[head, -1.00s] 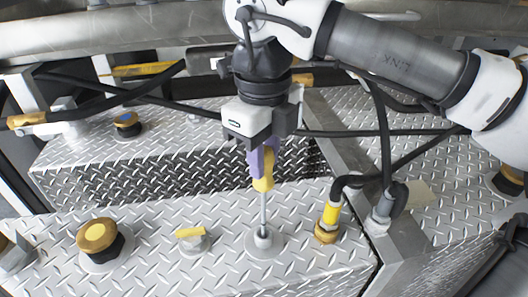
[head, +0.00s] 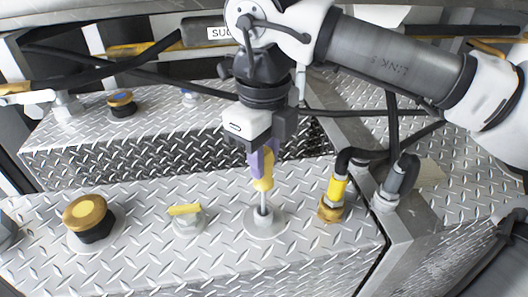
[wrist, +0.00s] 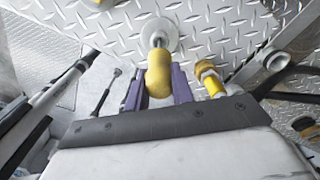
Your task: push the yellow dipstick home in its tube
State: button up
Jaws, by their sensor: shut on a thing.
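The yellow dipstick handle (head: 263,181) is held between the purple fingers of my gripper (head: 258,165), which is shut on it. The metal rod below the handle runs down into the tube (head: 264,221), a short grey collar on the diamond-plate tank top. A short length of bare rod shows between the handle and the collar. In the wrist view the handle (wrist: 160,76) sits between my purple fingers (wrist: 158,90), with the tube flange (wrist: 160,34) just beyond it. The dipstick looks about upright.
A yellow-banded hose fitting (head: 334,196) stands close to the right of the tube. A small yellow-handled valve (head: 187,219) and a brass-topped cap (head: 88,217) are to the left. Black hoses (head: 360,113) cross behind my gripper. The front plate (head: 215,265) is clear.

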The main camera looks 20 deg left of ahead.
aim_at(264, 189)
jog(key=shift+f, duration=0.45)
jog(key=shift+f, duration=0.1)
jog(key=shift+f+b, duration=2.9)
jog(key=shift+f, duration=0.35)
jog(key=o, duration=1.1)
jog(key=shift+c, duration=0.2)
notch_tip(264, 189, up, 14)
jog(key=shift+f+p, duration=0.1)
jog(key=shift+p, duration=0.6)
